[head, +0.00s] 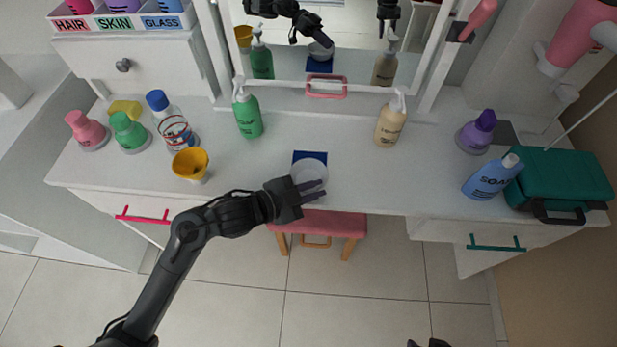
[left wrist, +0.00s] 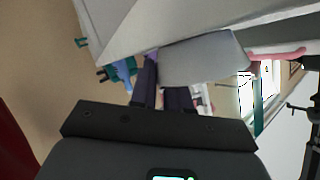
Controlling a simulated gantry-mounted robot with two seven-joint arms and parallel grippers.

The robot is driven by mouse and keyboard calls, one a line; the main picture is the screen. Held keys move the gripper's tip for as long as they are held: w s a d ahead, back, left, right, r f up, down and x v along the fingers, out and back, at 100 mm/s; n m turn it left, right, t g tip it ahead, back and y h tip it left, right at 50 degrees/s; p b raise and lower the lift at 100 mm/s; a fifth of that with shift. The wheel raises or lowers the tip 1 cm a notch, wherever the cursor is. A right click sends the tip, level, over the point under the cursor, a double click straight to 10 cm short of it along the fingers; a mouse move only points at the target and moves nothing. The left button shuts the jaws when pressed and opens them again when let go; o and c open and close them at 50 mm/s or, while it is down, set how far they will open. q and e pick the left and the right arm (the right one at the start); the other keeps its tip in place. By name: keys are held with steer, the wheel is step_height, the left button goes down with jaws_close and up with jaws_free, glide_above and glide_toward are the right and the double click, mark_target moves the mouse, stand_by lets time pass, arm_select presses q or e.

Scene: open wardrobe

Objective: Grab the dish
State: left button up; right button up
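The dish (head: 309,172) is a pale grey-white round bowl near the front edge of the white counter, in front of a dark blue square (head: 310,156). My left gripper (head: 317,191) is at the dish's near side, its two fingers apart and pointing right. In the left wrist view, the dish (left wrist: 205,60) is a large grey shape close beside the fingers (left wrist: 163,88). I cannot tell whether a finger touches the rim. Dark tips at the bottom edge of the head view look like my right gripper (head: 428,343); most of it is hidden.
A yellow cup (head: 190,164) stands left of the dish. Green (head: 247,115) and beige (head: 390,124) pump bottles stand behind, before a mirror. A blue soap bottle (head: 491,177) and teal case (head: 562,180) are at right. A pink stool (head: 322,222) is below. The counter right of the dish is clear.

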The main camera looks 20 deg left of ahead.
arm_select(q)
jaws_close()
